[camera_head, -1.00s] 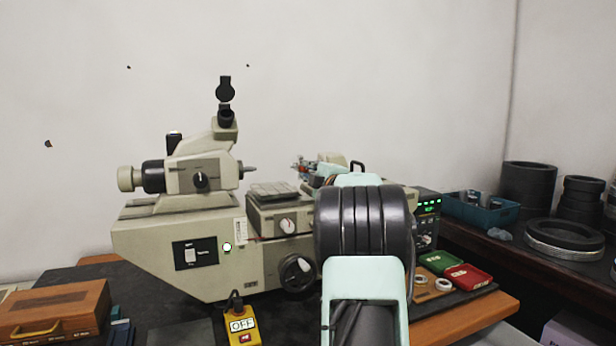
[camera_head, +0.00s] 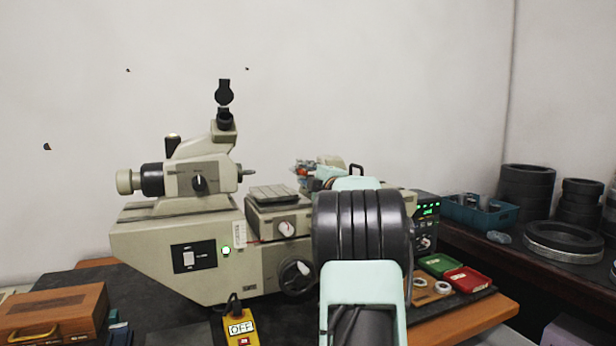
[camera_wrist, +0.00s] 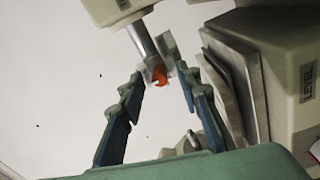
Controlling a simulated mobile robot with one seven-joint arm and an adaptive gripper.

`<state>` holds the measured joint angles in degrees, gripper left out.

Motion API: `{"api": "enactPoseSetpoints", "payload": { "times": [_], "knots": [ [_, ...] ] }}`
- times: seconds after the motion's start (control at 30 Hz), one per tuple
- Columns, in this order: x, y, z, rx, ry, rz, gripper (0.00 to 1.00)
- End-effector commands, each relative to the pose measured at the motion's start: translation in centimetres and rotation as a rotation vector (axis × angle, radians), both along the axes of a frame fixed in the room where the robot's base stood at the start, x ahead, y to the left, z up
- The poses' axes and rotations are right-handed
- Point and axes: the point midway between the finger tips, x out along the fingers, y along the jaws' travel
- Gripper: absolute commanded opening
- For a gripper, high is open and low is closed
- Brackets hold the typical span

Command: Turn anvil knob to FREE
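In the wrist view, my gripper (camera_wrist: 160,76) has its two teal fingers apart, with a gap at each side of a small orange part (camera_wrist: 159,75). This part sits at the end of a metal rod (camera_wrist: 142,38), beside a pale clear-looking piece. I cannot tell for sure whether it is the anvil knob; no FREE mark is readable. A white dial with a red pointer (camera_head: 287,228) shows on the machine's front.
A block labelled LEVEL (camera_wrist: 308,82) stands close to the right finger. A black handwheel (camera_head: 297,275), a yellow OFF box (camera_head: 240,327), a wooden case (camera_head: 55,312) and green (camera_head: 437,264) and red (camera_head: 467,279) trays are around the machine. My arm hides its right part.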

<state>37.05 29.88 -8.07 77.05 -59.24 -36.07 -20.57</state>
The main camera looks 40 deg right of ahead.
Motion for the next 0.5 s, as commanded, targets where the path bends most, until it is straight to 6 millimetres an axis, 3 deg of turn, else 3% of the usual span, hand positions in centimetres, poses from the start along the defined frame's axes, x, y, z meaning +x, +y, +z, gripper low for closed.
{"api": "enactPoseSetpoints", "payload": {
  "times": [0.27,0.5],
  "knots": [
    [-2.1,0.4,0.1,0.001,-0.001,-0.002,0.31],
    [-6.2,1.4,-0.1,0.001,-0.001,-0.002,0.31]
  ]
}}
